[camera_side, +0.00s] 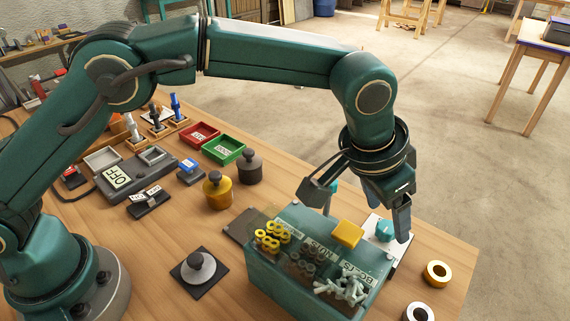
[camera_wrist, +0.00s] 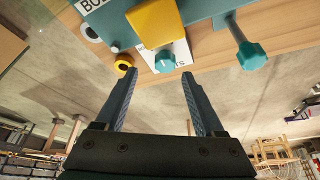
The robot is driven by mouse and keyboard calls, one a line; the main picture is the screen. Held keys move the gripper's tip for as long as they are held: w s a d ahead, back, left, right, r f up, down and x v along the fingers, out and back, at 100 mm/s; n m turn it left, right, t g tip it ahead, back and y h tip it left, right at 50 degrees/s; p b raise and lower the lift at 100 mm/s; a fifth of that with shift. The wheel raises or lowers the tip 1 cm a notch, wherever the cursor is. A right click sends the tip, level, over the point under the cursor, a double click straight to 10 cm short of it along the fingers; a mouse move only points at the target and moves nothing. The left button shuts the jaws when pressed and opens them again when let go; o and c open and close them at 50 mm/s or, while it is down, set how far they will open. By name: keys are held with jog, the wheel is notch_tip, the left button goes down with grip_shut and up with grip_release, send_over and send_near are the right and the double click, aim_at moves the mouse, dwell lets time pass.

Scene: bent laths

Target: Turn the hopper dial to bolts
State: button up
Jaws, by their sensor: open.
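The hopper (camera_side: 262,270) is a teal box with clear-fronted compartments of yellow rings, dark nuts and pale bolts. Its dial, a teal knob (camera_side: 385,231), sits on a white plate (camera_side: 399,248) at the box's right; the knob also shows in the wrist view (camera_wrist: 164,61). My gripper (camera_side: 392,225) is open and empty over the dial. In the wrist view, the knob appears just beyond and between the fingertips (camera_wrist: 158,77), apart from both. The dial's pointer and most of its lettering are hidden or too small to read.
A yellow block (camera_side: 347,233) is on the hopper beside the dial. A teal-knobbed lever (camera_wrist: 250,54) stands near it. A brass ring (camera_side: 437,273) and a white ring (camera_side: 418,312) lie at the right edge. Weights (camera_side: 217,191), trays and a switch box (camera_side: 128,176) stand behind.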

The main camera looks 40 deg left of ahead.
aim_at(387, 226)
jog(key=shift+w+a+r, duration=0.1)
jog(key=shift+w+a, duration=0.1)
jog(key=shift+a, duration=0.1)
jog(key=shift+w+f, duration=0.15)
jog(key=shift+f, duration=0.2)
jog(key=shift+x, duration=2)
grip_shut()
